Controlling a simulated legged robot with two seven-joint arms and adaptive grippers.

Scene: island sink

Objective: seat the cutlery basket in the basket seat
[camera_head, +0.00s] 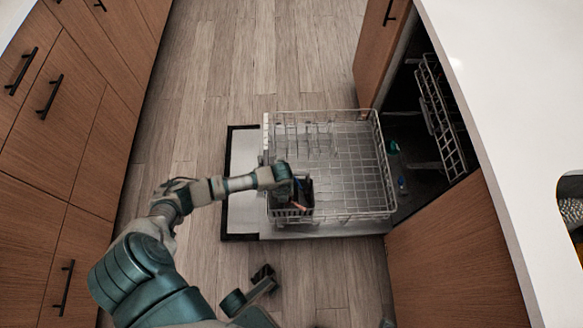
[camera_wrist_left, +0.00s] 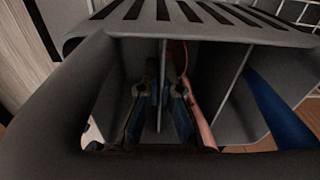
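The dark grey cutlery basket (camera_head: 306,187) is at the near left corner of the pulled-out dishwasher rack (camera_head: 350,212), below my left gripper (camera_head: 290,184). In the left wrist view the basket (camera_wrist_left: 225,38) fills the picture, with a slotted wall and open compartments. My left gripper's blue-padded fingers (camera_wrist_left: 163,105) are inside it, close on both sides of a thin divider, and look shut on it. A reddish utensil and a blue one stand in the compartments. The basket seat is hidden; I cannot tell whether the basket rests on the rack. My right gripper (camera_head: 264,273) is away from the basket.
The dishwasher door (camera_head: 243,180) lies open under the rack. Small items (camera_head: 397,168) are inside the dishwasher. Wooden cabinets (camera_head: 75,130) stand left, a white counter (camera_head: 510,100) right. Floor between is clear.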

